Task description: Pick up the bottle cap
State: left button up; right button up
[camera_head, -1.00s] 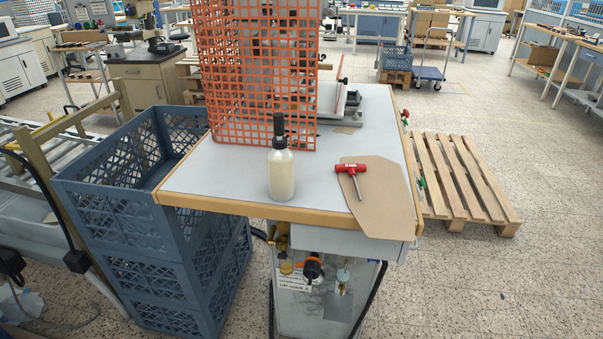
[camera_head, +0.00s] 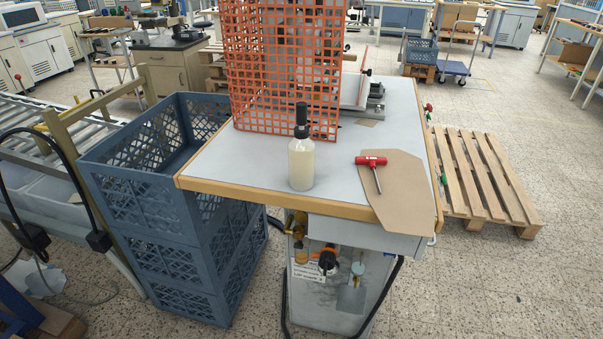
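A bottle (camera_head: 301,163) with pale contents stands upright on the grey tabletop (camera_head: 240,168), near its front edge. Its black cap (camera_head: 301,118) is on top, with a narrow, tall upper part. No loose cap shows on the table. Neither of my grippers is in the head view.
A red-handled tool (camera_head: 372,162) lies on a brown board (camera_head: 405,190) right of the bottle. An orange mesh guard (camera_head: 245,70) around a machine stands behind it. Blue crates (camera_head: 135,205) are stacked left of the table, and a wooden pallet (camera_head: 480,170) lies at right.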

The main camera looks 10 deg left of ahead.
aim_at(300, 107)
jog(key=z, duration=0.4)
jog(key=j+z, duration=0.45)
jog(key=j, duration=0.4)
jog(key=j+z, duration=0.4)
jog(key=j, duration=0.5)
jog(key=k, duration=0.05)
